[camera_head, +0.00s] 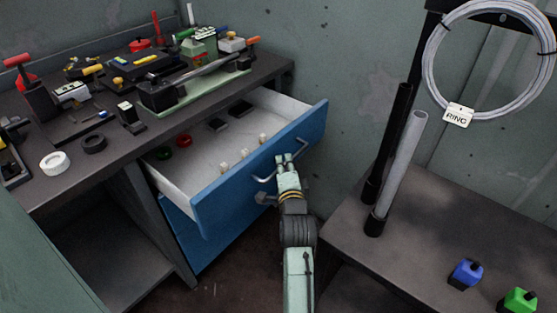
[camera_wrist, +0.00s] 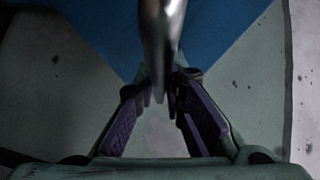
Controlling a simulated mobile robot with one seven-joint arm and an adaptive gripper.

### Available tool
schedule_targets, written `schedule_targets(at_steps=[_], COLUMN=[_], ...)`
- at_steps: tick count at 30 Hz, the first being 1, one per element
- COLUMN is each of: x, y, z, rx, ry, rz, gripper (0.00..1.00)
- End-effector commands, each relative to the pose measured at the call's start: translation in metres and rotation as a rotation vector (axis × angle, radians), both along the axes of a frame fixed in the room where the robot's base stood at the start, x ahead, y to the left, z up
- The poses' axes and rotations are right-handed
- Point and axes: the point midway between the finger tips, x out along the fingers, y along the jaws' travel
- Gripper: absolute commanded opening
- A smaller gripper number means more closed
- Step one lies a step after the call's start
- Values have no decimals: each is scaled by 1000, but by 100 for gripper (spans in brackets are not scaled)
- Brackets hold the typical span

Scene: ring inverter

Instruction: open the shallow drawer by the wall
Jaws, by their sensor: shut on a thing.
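The shallow drawer (camera_head: 262,176) has a blue front and a pale inside, and it stands well out from under the dark workbench by the wall. Inside it lie several small white pieces, a red ring, a green ring and dark blocks. Its silver bar handle (camera_head: 265,179) is on the blue front. In the wrist view the handle (camera_wrist: 160,40) runs down between the purple-padded fingers (camera_wrist: 165,115), with the blue drawer front (camera_wrist: 100,30) behind.
A deeper blue drawer (camera_head: 210,240) below appears closed, with its own handle near my wrist. The workbench (camera_head: 60,185) carries tools and rings. At the right, a dark table (camera_head: 400,245) holds upright tubes and blue and green blocks. The wall is close behind the drawer.

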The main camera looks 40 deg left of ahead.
Motion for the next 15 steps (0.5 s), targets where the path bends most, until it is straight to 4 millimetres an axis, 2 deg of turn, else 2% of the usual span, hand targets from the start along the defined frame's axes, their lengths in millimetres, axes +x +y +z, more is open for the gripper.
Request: schedule_targets(at_steps=[15], x=[-1], y=[-7], z=[-1], rx=[0], ry=[3], rz=[1], gripper=[0])
